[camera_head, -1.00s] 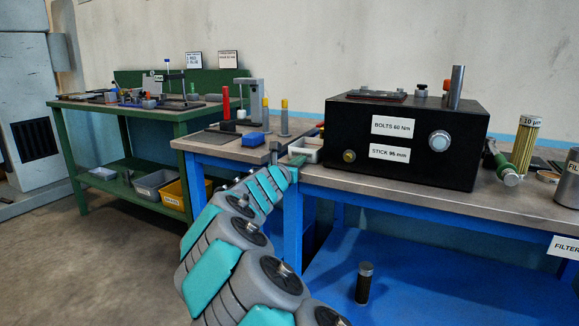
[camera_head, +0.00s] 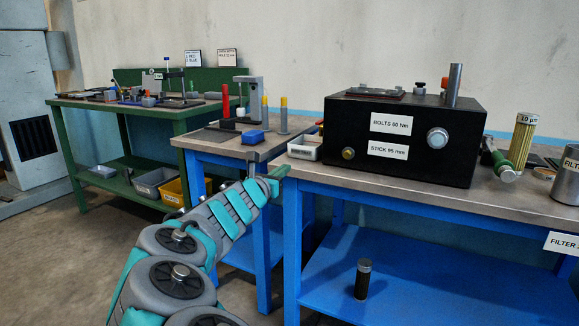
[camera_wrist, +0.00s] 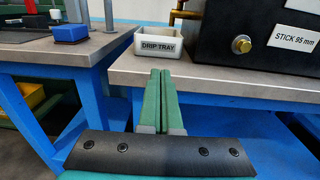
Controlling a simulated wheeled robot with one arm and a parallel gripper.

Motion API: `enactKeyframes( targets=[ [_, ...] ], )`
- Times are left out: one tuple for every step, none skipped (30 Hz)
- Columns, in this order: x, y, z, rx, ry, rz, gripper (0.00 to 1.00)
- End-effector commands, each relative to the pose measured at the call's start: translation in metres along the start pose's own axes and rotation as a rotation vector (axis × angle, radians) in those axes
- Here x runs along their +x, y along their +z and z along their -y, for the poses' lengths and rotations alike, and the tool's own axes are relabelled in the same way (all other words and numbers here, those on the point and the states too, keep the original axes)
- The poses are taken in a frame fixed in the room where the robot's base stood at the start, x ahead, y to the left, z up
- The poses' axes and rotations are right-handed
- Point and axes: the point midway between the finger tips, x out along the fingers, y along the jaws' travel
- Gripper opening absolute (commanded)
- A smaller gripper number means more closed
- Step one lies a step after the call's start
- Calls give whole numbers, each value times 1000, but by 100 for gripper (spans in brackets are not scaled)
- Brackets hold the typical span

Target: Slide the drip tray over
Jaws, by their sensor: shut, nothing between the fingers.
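The drip tray (camera_wrist: 158,46) is a small white open box with a "DRIP TRAY" label on its front, on the bench top left of the black box. It also shows in the head view (camera_head: 304,148). My gripper (camera_wrist: 161,72) is shut and empty, its green fingers together, pointing at the bench's front edge just below the tray in the wrist view. In the head view my gripper (camera_head: 280,171) is at the bench's left front corner, near the tray. I cannot tell whether it touches the bench; a strip of bench top shows between fingers and tray.
The black box (camera_head: 398,140) with brass plug and labels stands right of the tray. A side table (camera_head: 228,145) with a blue block (camera_head: 253,137) stands to the left, across a narrow gap. Bare bench top (camera_head: 400,188) runs in front of the black box.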

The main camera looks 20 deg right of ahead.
Motion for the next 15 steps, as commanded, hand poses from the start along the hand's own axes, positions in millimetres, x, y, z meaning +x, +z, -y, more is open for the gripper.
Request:
enactKeyframes(
  targets=[
    [-8,0,-1,0,3,1,0],
    [-12,0,-1,0,3,1,0],
    [-16,0,-2,0,3,0,0],
    [-19,0,-1,0,3,0,0],
    [-22,0,-1,0,2,0,0],
    [-25,0,-1,0,1,-1,0],
    [-27,-1,0,0,1,-1,0],
    [-28,-1,0,0,0,-1,0],
    [-30,0,0,0,0,-1,0],
    [-31,0,0,0,0,-1,0],
    [-32,0,0,0,0,-1,0],
    [-33,0,0,0,0,-1,0],
    [-33,0,0,0,0,-1,0],
    [-34,0,0,0,0,-1,0],
    [-34,0,0,0,0,-1,0]
  ],
)
